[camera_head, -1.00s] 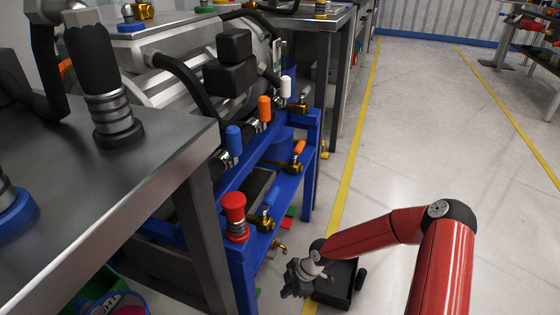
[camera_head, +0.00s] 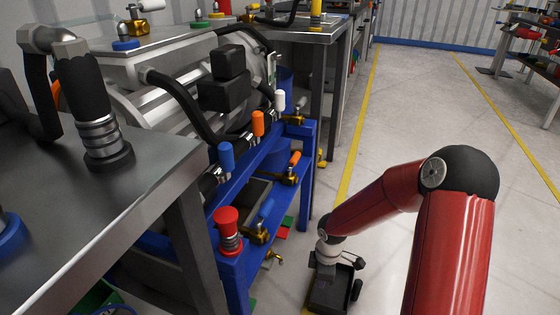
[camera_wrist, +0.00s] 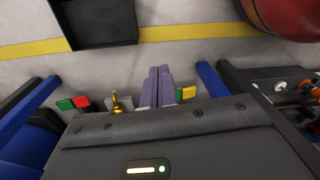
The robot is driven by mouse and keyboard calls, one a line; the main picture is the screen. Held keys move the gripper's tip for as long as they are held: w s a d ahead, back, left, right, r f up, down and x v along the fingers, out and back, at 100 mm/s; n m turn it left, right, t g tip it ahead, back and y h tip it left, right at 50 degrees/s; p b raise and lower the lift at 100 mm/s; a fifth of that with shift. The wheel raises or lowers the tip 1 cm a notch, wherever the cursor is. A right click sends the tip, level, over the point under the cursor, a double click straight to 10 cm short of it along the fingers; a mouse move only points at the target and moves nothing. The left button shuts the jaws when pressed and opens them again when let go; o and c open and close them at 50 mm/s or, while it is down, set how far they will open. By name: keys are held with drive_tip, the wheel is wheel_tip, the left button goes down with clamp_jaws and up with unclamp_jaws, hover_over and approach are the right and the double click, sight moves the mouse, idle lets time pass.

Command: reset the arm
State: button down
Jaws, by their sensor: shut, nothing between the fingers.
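My red arm reaches in from the lower right in the head view. It bends down toward the floor beside the blue rack. In the wrist view, my gripper (camera_wrist: 157,86) has its two purple-grey fingers close together with nothing between them. The fingers point away from the camera over the floor near the rack. In the head view the wrist is small beside the rack's lower shelf, and the fingertips cannot be made out.
The blue rack (camera_head: 309,170) holds valves with blue, orange and white handles and a red knob (camera_head: 227,217). A metal table (camera_head: 150,190) fills the left. Open floor (camera_head: 420,120) lies to the right.

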drive_tip(key=s+d+r+m+t+h+p, duration=0.1)
drive_tip(key=s+d+r+m, duration=0.15)
drive_tip(key=r, duration=0.55)
drive_tip(key=s+d+r+m+t+h, duration=0.1)
drive_tip(key=s+r+m, duration=0.15)
drive_tip(key=r, duration=0.45)
drive_tip(key=s+d+r+m+t+h+p, duration=0.1)
drive_tip(key=s+r+m, duration=0.15)
drive_tip(key=r, duration=0.55)
drive_tip(key=s+a+r+m+t+y+p, duration=0.1)
drive_tip(key=s+r+m+t+y, duration=0.1)
drive_tip(key=s+r+m, duration=0.6)
drive_tip(key=s+r+t, duration=0.1)
drive_tip(key=s+r, duration=0.3)
drive_tip(key=shift+y+p, duration=0.3)
